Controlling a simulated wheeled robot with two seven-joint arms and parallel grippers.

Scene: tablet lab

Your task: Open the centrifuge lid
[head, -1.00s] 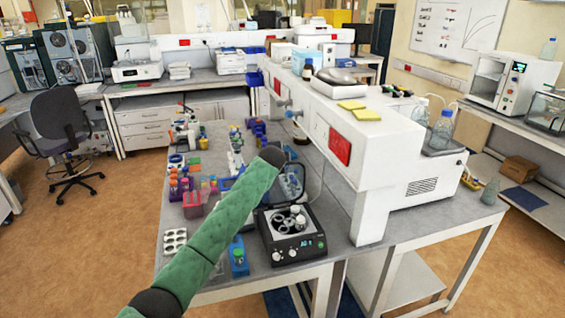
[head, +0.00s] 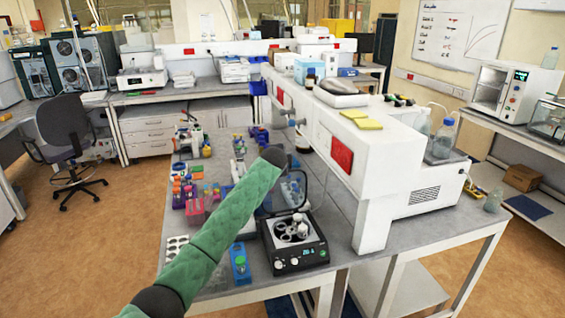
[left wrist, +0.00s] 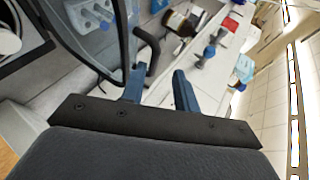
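The centrifuge (head: 294,256) is a dark box near the front of the bench, with a pale rotor bowl showing. Its lid (head: 303,186) stands raised at the back, a dark frame around a clear panel. In the left wrist view the lid (left wrist: 124,40) is large at upper left, beside the left finger; I cannot tell whether they touch. A dark curved piece (left wrist: 153,48), perhaps a handle, shows just beyond the fingertips. My left gripper (left wrist: 158,82) is open, with nothing between its fingers. In the head view its fingers are hidden behind my green arm. My right gripper is not in view.
Colourful racks (head: 190,190) crowd the bench farther back. Little free room surrounds the centrifuge.

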